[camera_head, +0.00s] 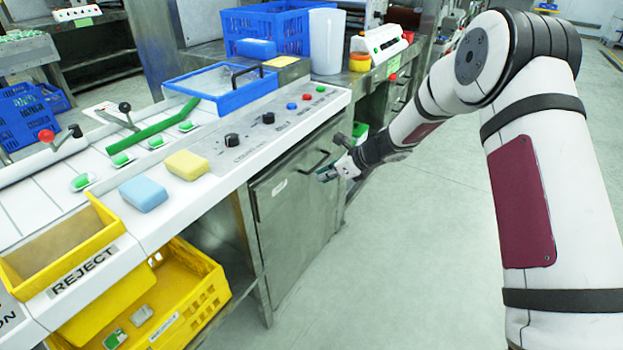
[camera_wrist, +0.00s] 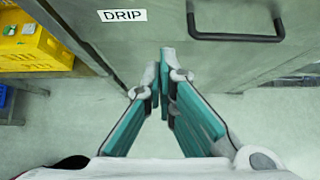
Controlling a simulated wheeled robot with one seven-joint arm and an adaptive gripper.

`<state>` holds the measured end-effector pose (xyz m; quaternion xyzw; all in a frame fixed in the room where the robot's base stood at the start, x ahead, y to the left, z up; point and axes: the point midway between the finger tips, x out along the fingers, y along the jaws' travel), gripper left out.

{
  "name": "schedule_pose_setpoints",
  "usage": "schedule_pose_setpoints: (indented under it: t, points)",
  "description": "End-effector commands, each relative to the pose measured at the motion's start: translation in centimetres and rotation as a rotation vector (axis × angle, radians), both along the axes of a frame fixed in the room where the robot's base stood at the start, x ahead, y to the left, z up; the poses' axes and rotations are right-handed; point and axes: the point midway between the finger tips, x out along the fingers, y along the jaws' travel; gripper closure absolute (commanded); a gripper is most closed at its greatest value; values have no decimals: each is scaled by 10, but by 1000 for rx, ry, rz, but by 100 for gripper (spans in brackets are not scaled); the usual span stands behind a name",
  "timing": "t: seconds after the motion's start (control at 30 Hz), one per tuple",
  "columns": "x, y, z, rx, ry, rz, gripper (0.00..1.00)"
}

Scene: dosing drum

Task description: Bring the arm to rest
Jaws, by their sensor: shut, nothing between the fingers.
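My gripper (camera_head: 326,174) is at the end of my arm, which reaches in from the right in the head view. It is in front of the grey cabinet door (camera_head: 290,215) below the console's edge. In the wrist view my gripper (camera_wrist: 163,97) has its teal fingers together at the tips, with nothing between them. Beyond the fingers are the door's black handle (camera_wrist: 236,36) and a label reading DRIP (camera_wrist: 122,15). The fingers look apart from the handle.
The console top carries a yellow sponge (camera_head: 187,165), a blue sponge (camera_head: 143,193) and a blue tray (camera_head: 222,90). A yellow REJECT bin (camera_head: 60,247) sits at its left, above a larger yellow crate (camera_head: 200,297). The floor (camera_head: 420,240) between cabinet and my arm is clear.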

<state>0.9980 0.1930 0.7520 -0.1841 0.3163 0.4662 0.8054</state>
Motion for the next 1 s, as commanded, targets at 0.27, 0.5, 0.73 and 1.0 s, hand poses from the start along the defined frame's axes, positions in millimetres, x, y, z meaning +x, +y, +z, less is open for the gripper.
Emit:
schedule_pose_setpoints:
  t: [0.27, 0.5, 0.73, 1.0]
  points:
    - [-12, -19, 21, -2, -1, 3, 100]
    - [-40, -20, 74, -73, -104, 165, 100]
    - [-114, -28, 154, -232, -289, 496, 100]
    - [-219, -52, 216, -429, -457, 877, 100]
